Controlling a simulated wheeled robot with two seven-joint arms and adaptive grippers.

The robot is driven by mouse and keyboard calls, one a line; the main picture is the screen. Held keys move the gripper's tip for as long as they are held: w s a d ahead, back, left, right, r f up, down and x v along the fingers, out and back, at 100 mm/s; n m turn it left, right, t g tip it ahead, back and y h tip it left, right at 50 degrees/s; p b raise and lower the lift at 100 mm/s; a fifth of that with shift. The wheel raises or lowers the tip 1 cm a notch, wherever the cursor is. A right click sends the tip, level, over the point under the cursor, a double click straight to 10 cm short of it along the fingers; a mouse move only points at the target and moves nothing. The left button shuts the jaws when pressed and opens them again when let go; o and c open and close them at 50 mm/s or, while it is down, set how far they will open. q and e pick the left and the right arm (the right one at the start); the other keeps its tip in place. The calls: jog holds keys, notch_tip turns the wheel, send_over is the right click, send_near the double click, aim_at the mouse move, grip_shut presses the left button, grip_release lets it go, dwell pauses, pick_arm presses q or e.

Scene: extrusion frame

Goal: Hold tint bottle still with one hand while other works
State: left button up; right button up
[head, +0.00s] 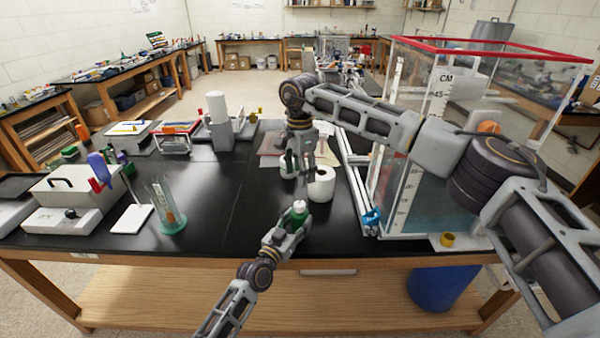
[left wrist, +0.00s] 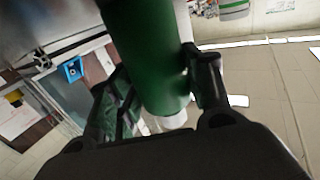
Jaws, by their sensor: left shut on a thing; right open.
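The tint bottle, green with a white cap (head: 299,208), is held in my left gripper (head: 293,222) over the front part of the black bench. In the left wrist view the green bottle (left wrist: 148,60) lies between the dark fingers, its white end (left wrist: 170,121) showing below. The left gripper is shut on it. My right gripper (head: 303,168) is open and points down, behind the held bottle. Another white and green container (head: 288,166) stands at the right gripper's left side; whether they touch I cannot tell. A white roll (head: 321,185) stands just right of the right gripper.
An aluminium extrusion frame (head: 352,178) with a blue clamp (head: 371,217) lies right of the roll, beside a tall clear tank (head: 403,195) with a red rim. A glass beaker (head: 166,212) stands at left. The bench's centre left is clear.

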pick_arm(q)
jog(key=o, duration=1.2)
jog(key=shift+s+a, duration=0.1)
jog(key=shift+s, duration=0.05)
jog(key=shift+v, duration=5.8)
